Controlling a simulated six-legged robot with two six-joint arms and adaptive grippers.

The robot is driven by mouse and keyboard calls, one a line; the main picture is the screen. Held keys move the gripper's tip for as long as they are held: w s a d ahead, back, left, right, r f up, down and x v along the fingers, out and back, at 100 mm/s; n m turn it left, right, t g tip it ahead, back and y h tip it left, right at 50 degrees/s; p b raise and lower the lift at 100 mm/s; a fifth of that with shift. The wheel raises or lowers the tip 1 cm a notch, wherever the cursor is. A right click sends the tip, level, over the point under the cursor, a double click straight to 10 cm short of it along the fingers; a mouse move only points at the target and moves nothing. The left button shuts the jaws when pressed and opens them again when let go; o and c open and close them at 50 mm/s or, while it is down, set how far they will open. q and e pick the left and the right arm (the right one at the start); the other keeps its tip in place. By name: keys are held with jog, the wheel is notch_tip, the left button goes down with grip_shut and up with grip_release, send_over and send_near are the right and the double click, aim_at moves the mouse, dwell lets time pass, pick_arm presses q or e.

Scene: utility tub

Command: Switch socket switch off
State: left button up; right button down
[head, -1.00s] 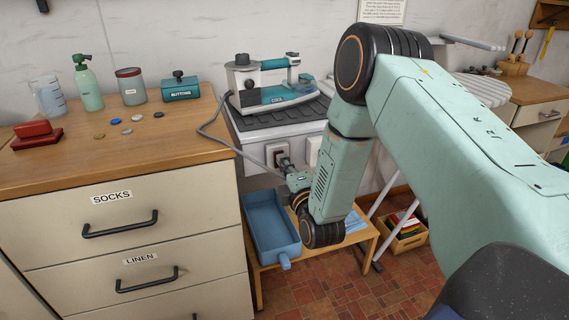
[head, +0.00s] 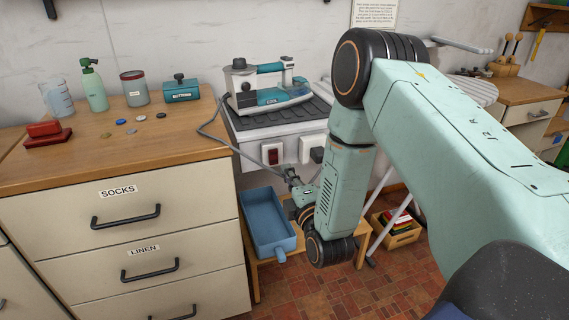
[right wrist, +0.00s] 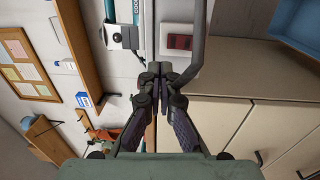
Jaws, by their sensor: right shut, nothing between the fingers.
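The red socket switch (head: 272,154) sits in a white plate on the front of the white shelf unit under the iron. It shows as a dark red rocker in a white frame in the right wrist view (right wrist: 180,42); I cannot tell which way it is tipped. A white socket plate (head: 306,150) is to its right, with a black plug (head: 317,155) at its right edge. My right gripper (head: 288,172) is shut and empty, just below and right of the switch, apart from it. Its closed fingers (right wrist: 160,70) show in the right wrist view. My left gripper is not in view.
A teal and white iron (head: 268,90) stands on the dark ribbed mat above the switch. Its grey cord (head: 215,135) loops down left of the switch. A blue tray (head: 266,222) lies below on a low wooden stand. The drawer cabinet (head: 120,215) is close on the left.

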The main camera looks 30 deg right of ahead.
jog(key=v, duration=0.3)
jog(key=p+v, duration=0.1)
jog(key=shift+s+d+r, duration=0.1)
jog(key=shift+s+r, duration=0.1)
jog(key=shift+r, duration=0.05)
jog(key=shift+s+r, duration=0.1)
